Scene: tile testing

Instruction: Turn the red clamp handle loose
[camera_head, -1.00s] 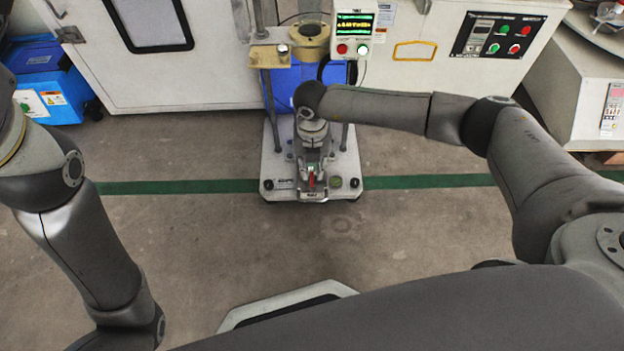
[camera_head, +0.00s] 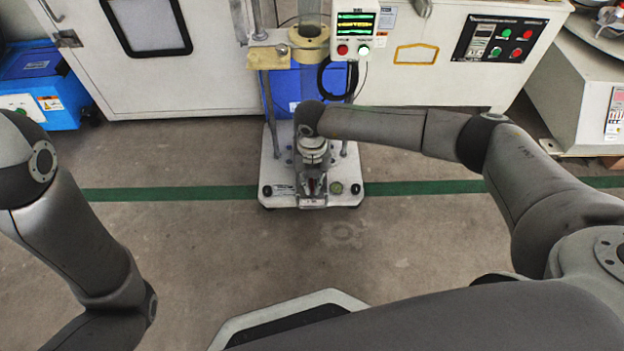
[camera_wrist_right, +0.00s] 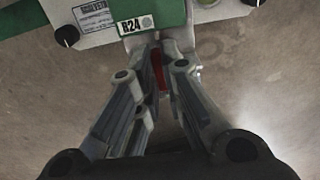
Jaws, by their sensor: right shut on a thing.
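The red clamp handle (camera_wrist_right: 160,72) shows as a narrow red strip between my right gripper's fingers in the right wrist view. My right gripper (camera_wrist_right: 158,62) is shut on it; the fingers hide most of the handle. In the head view, my right gripper (camera_head: 312,190) is at the front middle of the white machine base (camera_head: 283,175), and only a small dark red bit shows there. My left arm comes in from the left, but its gripper is out of the frame.
The test machine has two upright posts and a control box (camera_head: 355,35) with a lit screen. A blue box (camera_head: 40,85) stands at the left. White cabinets (camera_head: 420,75) stand behind. The floor in front of the base is clear.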

